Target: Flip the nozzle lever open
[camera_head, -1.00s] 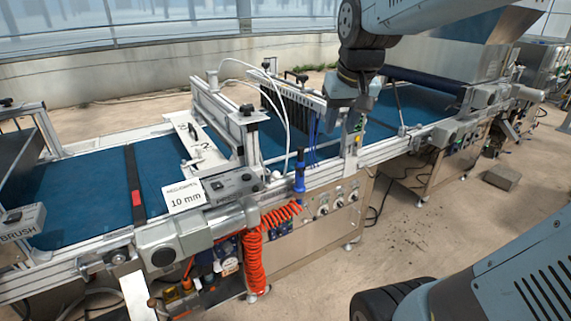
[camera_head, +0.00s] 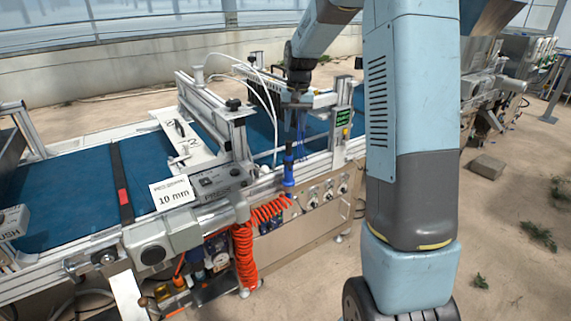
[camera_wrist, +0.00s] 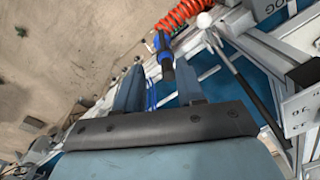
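My gripper (camera_wrist: 158,68) is open in the wrist view, its two fingers apart with nothing held between them. A blue air nozzle with a dark tip (camera_wrist: 164,50) shows just beyond the fingertips, roughly in line with the gap. In the head view my gripper (camera_head: 296,103) is above the blue nozzle (camera_head: 289,172), which stands upright at the machine's front edge. A rod with a white ball end (camera_wrist: 205,20) shows to the right of the nozzle in the wrist view. I cannot tell which part is the nozzle's lever or how it is set.
An orange coiled hose (camera_head: 244,255) hangs at the machine's front. White tubes arch over the metal frame beside my gripper. A "10 mm" sign (camera_head: 172,193) and a control box (camera_head: 217,182) stand left. My arm hides the machine's right part.

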